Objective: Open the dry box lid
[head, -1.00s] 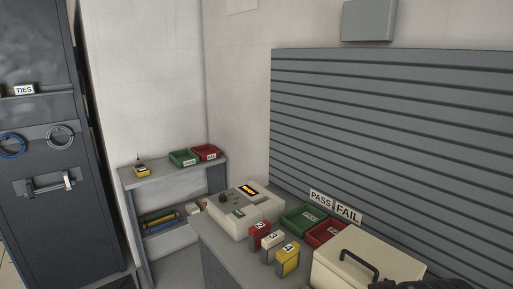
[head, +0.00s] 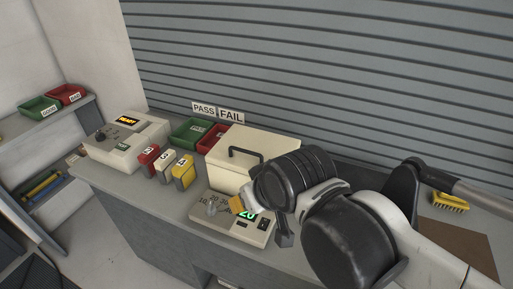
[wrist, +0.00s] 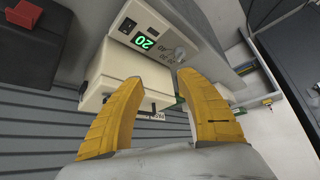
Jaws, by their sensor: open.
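The dry box is a cream box with a lid (head: 262,145) that looks closed. A black bar handle (head: 245,154) stands on the lid. A sloped panel with a green "20" display (head: 247,215) sits at its front; the display also shows in the wrist view (wrist: 144,43). My gripper (head: 237,203) is in front of the box, over the panel, and my wrist hides the box's right part. In the wrist view my gripper's yellow fingers (wrist: 160,78) are spread apart with nothing held between them. The box (wrist: 115,68) shows beyond them, with a dark handle bar partly visible.
Left of the box stand red, white and yellow numbered blocks (head: 166,164), green (head: 195,132) and red trays with PASS and FAIL signs, and a cream tester (head: 127,143). A yellow brush (head: 451,202) lies at the right. A slatted wall (head: 330,70) rises behind the bench.

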